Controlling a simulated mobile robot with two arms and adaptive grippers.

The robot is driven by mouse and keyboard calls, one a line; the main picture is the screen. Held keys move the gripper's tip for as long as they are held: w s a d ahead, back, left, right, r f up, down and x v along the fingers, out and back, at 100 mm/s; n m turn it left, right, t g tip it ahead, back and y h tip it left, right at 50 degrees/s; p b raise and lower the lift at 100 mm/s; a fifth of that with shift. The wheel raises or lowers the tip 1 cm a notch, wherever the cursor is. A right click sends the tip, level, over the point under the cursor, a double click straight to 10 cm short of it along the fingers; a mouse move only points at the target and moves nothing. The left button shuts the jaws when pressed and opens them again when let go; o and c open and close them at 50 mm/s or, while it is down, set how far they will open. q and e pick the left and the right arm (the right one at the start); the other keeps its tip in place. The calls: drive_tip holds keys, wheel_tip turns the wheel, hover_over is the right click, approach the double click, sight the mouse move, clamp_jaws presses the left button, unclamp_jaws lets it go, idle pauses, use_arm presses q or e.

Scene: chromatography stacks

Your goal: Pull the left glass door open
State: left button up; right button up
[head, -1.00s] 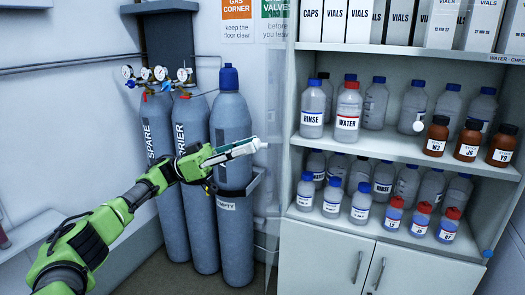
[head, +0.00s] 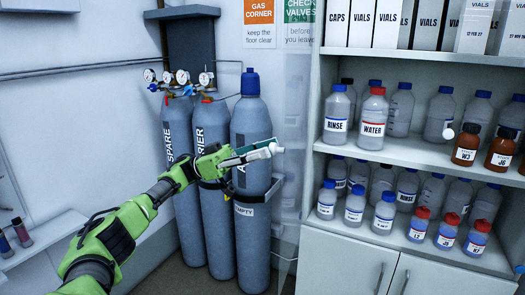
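The left glass door (head: 292,190) is a faint clear pane at the left side of the cabinet. It stands swung out, seen almost edge-on. My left gripper (head: 262,151) reaches in from the left, in front of the grey gas cylinders. Its fingers look closed around a small pale knob (head: 276,148) at the pane's outer side; the exact contact is too small to see clearly. A similar white knob (head: 448,133) shows in front of the shelves, right of the cabinet's middle. My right gripper is out of view.
The white cabinet (head: 425,153) holds several labelled bottles and boxes on its shelves. A side ledge (head: 45,243) with small vials is at the left.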

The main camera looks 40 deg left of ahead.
use_arm(q)
drive_tip(key=v, duration=0.7)
drive_tip(key=shift+a, duration=0.2)
drive_tip(key=shift+f, duration=0.15)
idle(0.6)
